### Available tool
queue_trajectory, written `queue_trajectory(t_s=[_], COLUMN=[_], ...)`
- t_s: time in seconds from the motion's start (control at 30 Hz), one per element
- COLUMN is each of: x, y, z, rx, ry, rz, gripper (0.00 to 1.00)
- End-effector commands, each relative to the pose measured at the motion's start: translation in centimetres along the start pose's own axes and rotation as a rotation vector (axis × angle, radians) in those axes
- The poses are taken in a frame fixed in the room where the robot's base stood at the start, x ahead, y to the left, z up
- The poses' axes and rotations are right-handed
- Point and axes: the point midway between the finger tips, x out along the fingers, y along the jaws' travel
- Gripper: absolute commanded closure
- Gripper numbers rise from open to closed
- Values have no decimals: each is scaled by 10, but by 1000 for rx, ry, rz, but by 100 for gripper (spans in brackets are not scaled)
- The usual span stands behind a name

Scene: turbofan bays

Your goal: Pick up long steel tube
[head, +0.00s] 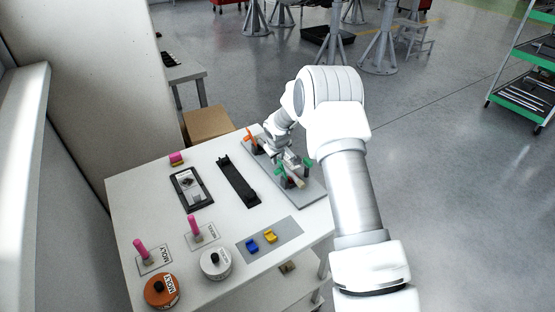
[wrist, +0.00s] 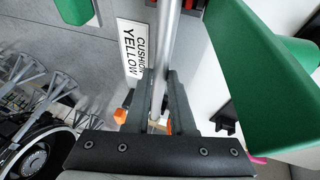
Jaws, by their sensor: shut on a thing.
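The long steel tube (wrist: 169,30) is a thin grey rod in the wrist view, running from the top edge down between my fingers. My gripper (wrist: 162,82) is shut on it, one finger on each side. In the head view my gripper (head: 288,157) is low over the grey plate (head: 316,192) at the table's right side, between an orange holder (head: 251,138) and green holders (head: 282,179). The tube is mostly hidden there by my arm. I cannot tell whether it still rests in the holders.
Green holder pieces (wrist: 262,75) stand close to my fingers on the right in the wrist view. A label (wrist: 131,48) reading CUSHION YELLOW lies on the plate. The white table (head: 140,195) also carries a black rack (head: 238,182), tins (head: 162,291) and pink-handled items (head: 140,248).

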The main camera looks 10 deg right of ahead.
Motion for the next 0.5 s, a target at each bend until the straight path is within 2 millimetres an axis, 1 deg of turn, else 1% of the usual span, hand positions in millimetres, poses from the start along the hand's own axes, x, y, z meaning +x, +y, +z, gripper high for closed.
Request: queue_trajectory(t_s=[0.17,0.27,0.5], x=[-17,-34,-71], y=[5,11,55], z=[-8,-16,17], rx=[1,1,6], ry=[5,6,3], rz=[1,2,4], gripper=[100,100,100])
